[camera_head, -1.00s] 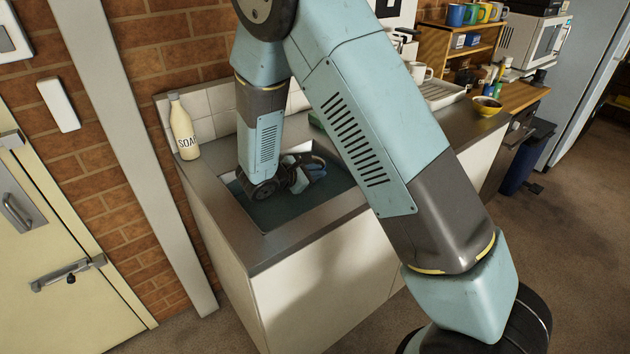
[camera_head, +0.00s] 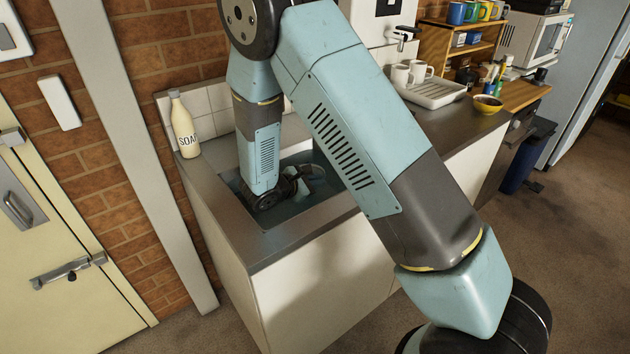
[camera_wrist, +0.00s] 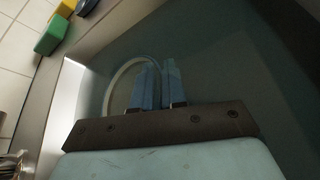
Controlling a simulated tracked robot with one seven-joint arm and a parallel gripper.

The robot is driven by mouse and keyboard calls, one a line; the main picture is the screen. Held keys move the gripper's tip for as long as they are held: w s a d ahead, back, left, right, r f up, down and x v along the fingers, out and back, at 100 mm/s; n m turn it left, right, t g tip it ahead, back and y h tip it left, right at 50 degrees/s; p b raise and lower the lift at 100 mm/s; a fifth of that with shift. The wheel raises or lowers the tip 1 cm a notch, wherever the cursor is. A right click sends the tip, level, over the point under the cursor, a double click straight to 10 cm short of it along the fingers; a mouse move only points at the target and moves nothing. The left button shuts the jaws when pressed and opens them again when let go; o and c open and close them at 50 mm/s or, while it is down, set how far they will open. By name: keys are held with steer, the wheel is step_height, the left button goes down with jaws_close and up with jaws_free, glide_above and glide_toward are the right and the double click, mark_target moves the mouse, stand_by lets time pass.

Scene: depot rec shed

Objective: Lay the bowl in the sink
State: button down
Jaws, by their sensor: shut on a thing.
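The sink (camera_head: 285,216) is a dark, sunken basin in the steel counter, partly hidden behind my arm. My gripper (camera_head: 312,175) is down inside the basin. In the wrist view, its two blue fingers (camera_wrist: 157,75) are close together, shut on a bowl. The bowl shows as a thin, pale curved rim (camera_wrist: 114,84) beside and beyond the fingers, over the dark teal sink floor (camera_wrist: 230,65). Most of the bowl is hidden by my gripper and arm. Whether it touches the sink floor I cannot tell.
A soap bottle (camera_head: 184,128) stands at the counter's back left corner. Green (camera_wrist: 50,34) and yellow blocks lie beside the sink.

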steer(key=c, duration=1.2)
jaws_free()
steer(key=shift+o, duration=0.2)
